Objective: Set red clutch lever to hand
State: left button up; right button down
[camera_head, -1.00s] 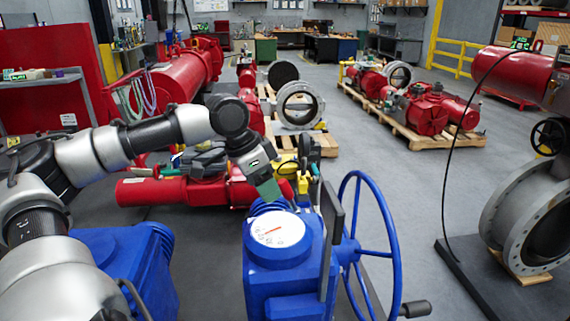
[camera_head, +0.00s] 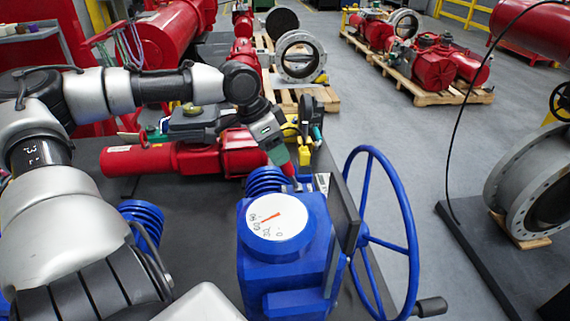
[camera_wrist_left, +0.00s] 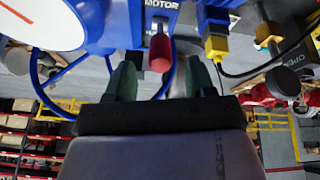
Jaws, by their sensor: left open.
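The red clutch lever (camera_wrist_left: 160,52) shows as a rounded red grip in the left wrist view, hanging below a blue housing marked MOTOR (camera_wrist_left: 162,8). In the head view, a small red part (camera_head: 289,169) shows at the tip of my left gripper (camera_head: 279,156), behind the blue valve actuator (camera_head: 285,265). My left gripper's two green fingers (camera_wrist_left: 160,72) are apart, with the lever lined up between their tips. I cannot tell whether a finger touches it. The HAND label is not readable. My right gripper is not in view.
The actuator has a white dial (camera_head: 272,217) on top and a large blue handwheel (camera_head: 405,235) on its right. A yellow connector (camera_wrist_left: 216,46) with a black cable is close right of the fingers in the wrist view. A red cylinder (camera_head: 165,159) lies behind the actuator.

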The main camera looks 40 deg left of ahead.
aim_at(285, 175)
pick_arm(q)
jog(key=shift+x, duration=2.85)
jog(key=shift+r, duration=0.1)
grip_shut()
